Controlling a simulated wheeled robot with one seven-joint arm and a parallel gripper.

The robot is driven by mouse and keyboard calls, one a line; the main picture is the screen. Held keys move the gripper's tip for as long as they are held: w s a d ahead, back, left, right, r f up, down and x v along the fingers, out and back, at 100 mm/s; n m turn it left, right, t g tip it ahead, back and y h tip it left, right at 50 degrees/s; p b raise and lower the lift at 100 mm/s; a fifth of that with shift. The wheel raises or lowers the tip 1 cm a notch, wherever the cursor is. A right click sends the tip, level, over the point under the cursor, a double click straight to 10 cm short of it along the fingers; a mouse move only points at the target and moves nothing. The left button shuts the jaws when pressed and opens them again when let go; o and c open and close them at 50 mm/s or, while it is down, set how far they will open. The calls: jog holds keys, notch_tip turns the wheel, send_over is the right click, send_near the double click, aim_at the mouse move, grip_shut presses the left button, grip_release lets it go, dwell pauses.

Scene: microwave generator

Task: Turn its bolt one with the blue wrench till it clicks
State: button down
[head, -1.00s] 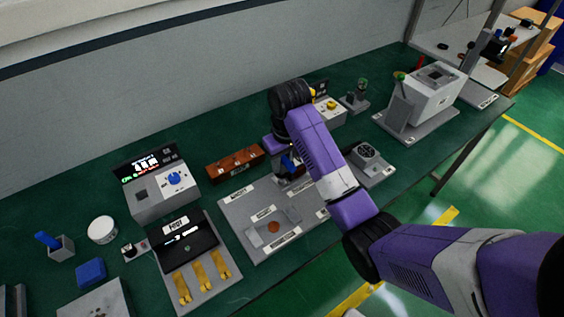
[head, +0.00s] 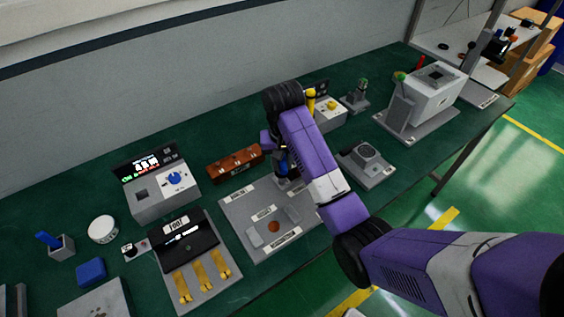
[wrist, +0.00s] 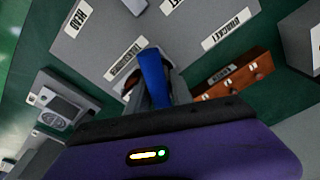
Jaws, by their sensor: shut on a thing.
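The blue wrench (wrist: 152,75) shows as a blue bar between my fingers in the wrist view. My gripper (wrist: 158,98) is shut on it. In the head view my gripper (head: 283,168) is over the back right part of the grey labelled plate (head: 236,213), mostly hidden behind my purple arm. A bit of blue shows there. In the wrist view the wrench's far end lies over a pale labelled spot on the plate (wrist: 85,45). I cannot make out bolt one or tell whether the wrench touches it.
A brown rack (head: 233,163) stands just behind the plate. A speaker-like round unit (head: 367,160) is to the right. A device with a lit display (head: 157,185) and a black case with yellow clips (head: 188,240) are to the left.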

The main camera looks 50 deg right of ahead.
jog(key=m, duration=0.3)
jog(key=n, duration=0.4)
dwell(0.5)
jog(key=n, duration=0.4)
jog(key=shift+y, duration=0.3)
jog(key=shift+n, duration=0.4)
